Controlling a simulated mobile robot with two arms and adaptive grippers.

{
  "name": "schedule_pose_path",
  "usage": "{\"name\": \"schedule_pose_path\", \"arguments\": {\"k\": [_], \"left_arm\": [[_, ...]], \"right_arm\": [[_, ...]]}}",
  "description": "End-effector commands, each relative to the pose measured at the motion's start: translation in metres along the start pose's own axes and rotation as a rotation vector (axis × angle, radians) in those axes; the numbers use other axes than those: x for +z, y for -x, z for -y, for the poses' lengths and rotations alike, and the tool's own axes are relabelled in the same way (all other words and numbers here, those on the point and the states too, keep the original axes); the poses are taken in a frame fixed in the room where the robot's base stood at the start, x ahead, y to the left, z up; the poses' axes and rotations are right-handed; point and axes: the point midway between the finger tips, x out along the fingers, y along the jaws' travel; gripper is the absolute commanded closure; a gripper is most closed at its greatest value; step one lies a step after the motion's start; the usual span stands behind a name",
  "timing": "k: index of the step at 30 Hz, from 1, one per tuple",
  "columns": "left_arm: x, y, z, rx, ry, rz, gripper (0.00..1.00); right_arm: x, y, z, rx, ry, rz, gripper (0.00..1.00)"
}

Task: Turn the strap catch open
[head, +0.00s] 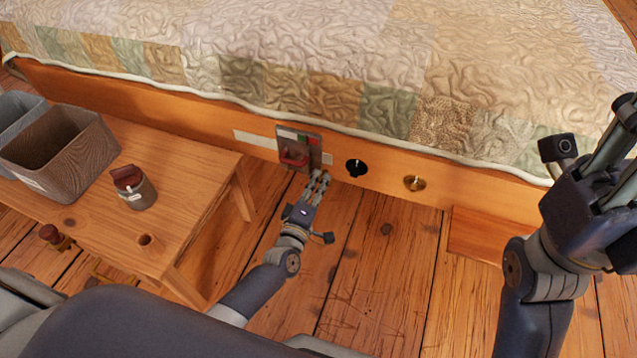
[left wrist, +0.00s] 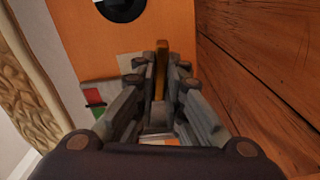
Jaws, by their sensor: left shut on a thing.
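The strap catch looks to be the grey plate (head: 312,154) with a red piece (head: 293,158) and small green and red marks, on the bed's wooden side board. My left gripper (head: 320,178) is low at the plate's right side, close to the board. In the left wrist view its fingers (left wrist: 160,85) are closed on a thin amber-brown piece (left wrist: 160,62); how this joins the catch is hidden. The green and red marks (left wrist: 95,103) show left of the fingers there. My right gripper (head: 605,160) is raised at the right, partly cut off by the frame edge.
A black knob (head: 356,168) and a brass knob (head: 415,183) sit on the board right of the catch. A low wooden table (head: 190,200) at left bears a brown bin (head: 62,150) and a lidded jar (head: 135,190). Plank floor (head: 370,270) is open in the middle.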

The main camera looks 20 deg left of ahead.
Motion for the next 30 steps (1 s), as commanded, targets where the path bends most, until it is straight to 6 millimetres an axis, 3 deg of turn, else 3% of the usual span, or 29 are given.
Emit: {"name": "schedule_pose_path", "arguments": {"k": [19,22,30], "left_arm": [[0.0003,0.0009,0.0017,-0.003,0.056,0.001,1.0],[0.0003,0.0009,0.0018,-0.003,0.056,0.001,0.72],[0.0001,0.0004,0.0009,-0.001,0.054,0.0,0.7]], "right_arm": [[-0.0011,-0.0021,0.0002,-0.002,0.001,-0.01,0.6],[-0.0009,-0.0018,0.0002,-0.002,0.0,-0.009,0.6],[-0.0004,-0.0013,0.0004,-0.002,0.0,-0.006,0.6]]}}
